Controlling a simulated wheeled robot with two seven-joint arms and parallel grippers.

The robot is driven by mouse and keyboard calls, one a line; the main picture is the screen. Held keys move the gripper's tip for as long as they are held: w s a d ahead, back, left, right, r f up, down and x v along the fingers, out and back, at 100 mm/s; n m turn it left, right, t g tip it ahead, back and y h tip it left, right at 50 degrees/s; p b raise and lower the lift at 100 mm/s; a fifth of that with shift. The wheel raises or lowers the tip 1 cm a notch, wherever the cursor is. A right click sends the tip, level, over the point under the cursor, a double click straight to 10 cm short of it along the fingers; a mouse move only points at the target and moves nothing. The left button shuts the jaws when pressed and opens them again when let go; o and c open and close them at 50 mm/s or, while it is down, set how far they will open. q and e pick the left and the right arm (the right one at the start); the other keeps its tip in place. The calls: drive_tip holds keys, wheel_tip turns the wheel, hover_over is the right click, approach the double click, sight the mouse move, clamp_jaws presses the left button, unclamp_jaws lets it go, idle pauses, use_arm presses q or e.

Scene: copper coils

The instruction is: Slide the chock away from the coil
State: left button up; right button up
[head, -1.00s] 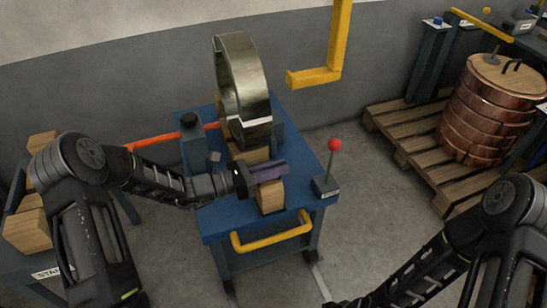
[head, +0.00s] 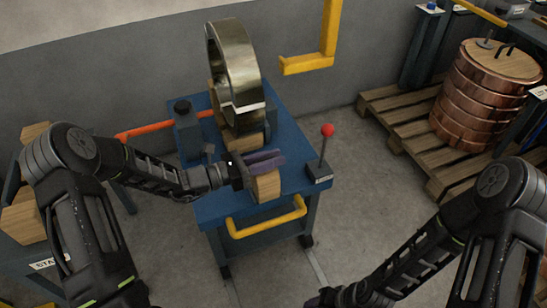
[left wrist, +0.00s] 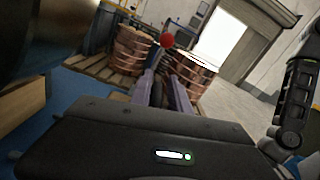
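A shiny metal coil (head: 251,65) stands upright on the blue stand (head: 293,150). One wooden block (head: 244,142) sits at the coil's foot, and a second wooden block, the likely chock (head: 266,187), stands nearer the stand's front edge. My left gripper (head: 264,160) reaches in from the left, its purple fingers pointing right across the top of the front block. In the left wrist view its fingers (left wrist: 166,92) are apart, with no block visible between them. Whether they touch the block is unclear. My right gripper (head: 322,299) barely shows at the bottom edge.
A lever with a red knob (head: 327,130) stands on the stand's right corner. A yellow handle (head: 266,221) sticks out in front. A yellow hooked bar (head: 306,63) hangs behind. Copper coils (head: 480,105) sit on a pallet (head: 395,122) at right. Floor between is clear.

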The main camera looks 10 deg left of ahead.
use_arm(q)
drive_tip(key=v, duration=0.7)
drive_tip(key=shift+a, duration=0.2)
drive_tip(key=shift+s+f, duration=0.15)
drive_tip(key=shift+a, duration=0.15)
drive_tip(key=p+v, duration=0.2)
drive_tip(key=v, duration=1.1)
drive_tip(key=shift+a+p, duration=0.3)
drive_tip(key=shift+p, duration=0.05)
drive_tip(key=shift+s, duration=0.15)
idle(0.4)
